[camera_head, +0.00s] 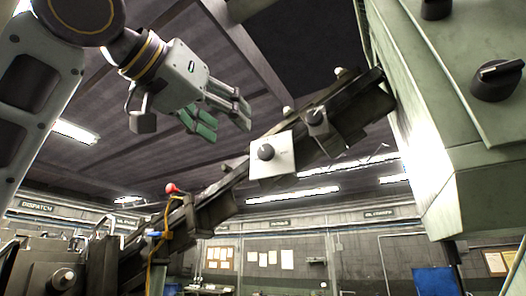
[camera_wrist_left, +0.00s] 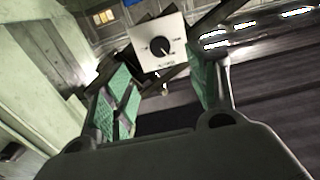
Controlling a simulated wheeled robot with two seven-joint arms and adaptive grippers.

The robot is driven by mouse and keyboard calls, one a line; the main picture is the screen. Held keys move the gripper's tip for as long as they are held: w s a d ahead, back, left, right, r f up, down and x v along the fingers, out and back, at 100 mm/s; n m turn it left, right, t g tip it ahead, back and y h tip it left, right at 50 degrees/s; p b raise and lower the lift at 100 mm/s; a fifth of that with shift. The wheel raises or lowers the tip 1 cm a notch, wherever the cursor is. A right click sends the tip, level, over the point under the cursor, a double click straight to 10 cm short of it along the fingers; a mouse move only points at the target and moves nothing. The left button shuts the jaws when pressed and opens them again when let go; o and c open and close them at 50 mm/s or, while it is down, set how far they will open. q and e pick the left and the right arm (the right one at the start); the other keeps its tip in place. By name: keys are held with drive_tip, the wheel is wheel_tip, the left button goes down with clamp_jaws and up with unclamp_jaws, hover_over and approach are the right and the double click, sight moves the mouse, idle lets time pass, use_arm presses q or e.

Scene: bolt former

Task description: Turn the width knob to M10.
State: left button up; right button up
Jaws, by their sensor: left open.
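A square white plate (camera_head: 284,160) with a round black knob (camera_head: 266,152) is fixed on the dark sloping rail in the head view. In the left wrist view the plate (camera_wrist_left: 173,54) and its black knob (camera_wrist_left: 160,47) show beyond the fingers, with small markings around the knob too small to read. My left gripper (camera_head: 222,118) is open and empty, up and to the left of the plate and apart from it. Its green-padded fingers (camera_wrist_left: 158,92) stand wide apart in the wrist view. My right gripper is not in view.
The dark rail (camera_head: 215,205) slopes up from lower left to a large green machine housing (camera_head: 425,110). That housing carries another black knob (camera_head: 497,80). A red ball-topped lever (camera_head: 171,188) stands by the rail's lower part. Free air lies between my gripper and the plate.

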sight(264, 152)
use_arm(q)
drive_tip(key=shift+d, duration=0.1)
drive_tip(key=shift+p+x, duration=2.25)
drive_tip(key=shift+x, duration=4.6)
drive_tip(key=shift+c, duration=0.3)
drive_tip(key=c, duration=1)
